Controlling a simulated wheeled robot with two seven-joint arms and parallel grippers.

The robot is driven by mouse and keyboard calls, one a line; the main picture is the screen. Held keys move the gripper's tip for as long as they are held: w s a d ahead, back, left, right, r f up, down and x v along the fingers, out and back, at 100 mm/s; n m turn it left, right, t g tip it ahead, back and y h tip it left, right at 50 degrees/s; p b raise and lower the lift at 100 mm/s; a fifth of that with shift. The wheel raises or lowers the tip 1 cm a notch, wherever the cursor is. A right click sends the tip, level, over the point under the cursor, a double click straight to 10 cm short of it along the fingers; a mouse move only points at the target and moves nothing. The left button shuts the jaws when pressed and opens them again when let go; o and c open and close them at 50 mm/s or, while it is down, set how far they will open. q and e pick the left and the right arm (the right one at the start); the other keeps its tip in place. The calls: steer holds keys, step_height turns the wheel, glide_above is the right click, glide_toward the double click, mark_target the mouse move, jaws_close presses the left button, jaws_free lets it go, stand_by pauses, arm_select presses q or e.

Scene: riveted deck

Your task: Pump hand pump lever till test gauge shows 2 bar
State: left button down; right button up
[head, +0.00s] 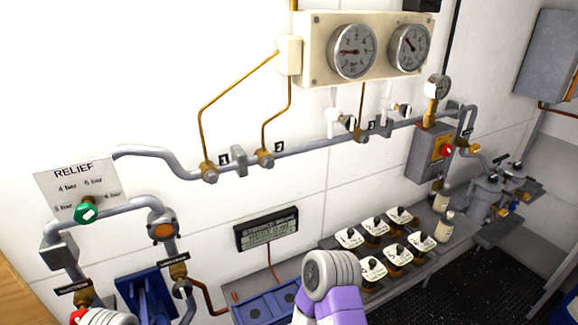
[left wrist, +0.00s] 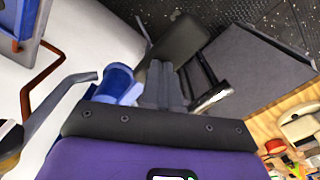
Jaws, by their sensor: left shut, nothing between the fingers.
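In the head view, a blue bracket-like body (head: 147,297), which may be the hand pump, stands at the lower left, cut off by the frame edge. Two round gauges, a left one (head: 352,52) and a right one (head: 410,48), sit on a cream panel. The left needle points left; I cannot read either value surely, nor tell which is the test gauge. In the left wrist view my left gripper (left wrist: 164,82) is shut and empty, close to a blue cylinder (left wrist: 118,84) and a dark padded piece (left wrist: 180,38). Contact is unclear. My right gripper is not in view.
A green relief knob (head: 86,212) sits on a RELIEF plate (head: 75,182). Grey pipes (head: 310,147) run along the white wall. A display (head: 267,229) hangs above a blue tray (head: 265,308). Several labelled jars (head: 373,268) stand on a shelf.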

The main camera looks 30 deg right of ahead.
arm_select(q)
step_height(320, 180, up, 7)
steer(key=p, duration=0.5)
steer(key=shift+f, duration=0.1)
steer(key=shift+f, duration=0.1)
stand_by(1.1)
step_height(320, 180, down, 12)
steer(key=b, duration=1)
step_height(320, 180, up, 12)
steer(key=p, duration=0.9)
steer(key=shift+p, duration=0.35)
steer(key=shift+w, duration=0.1)
stand_by(0.5)
stand_by(1.5)
stand_by(0.5)
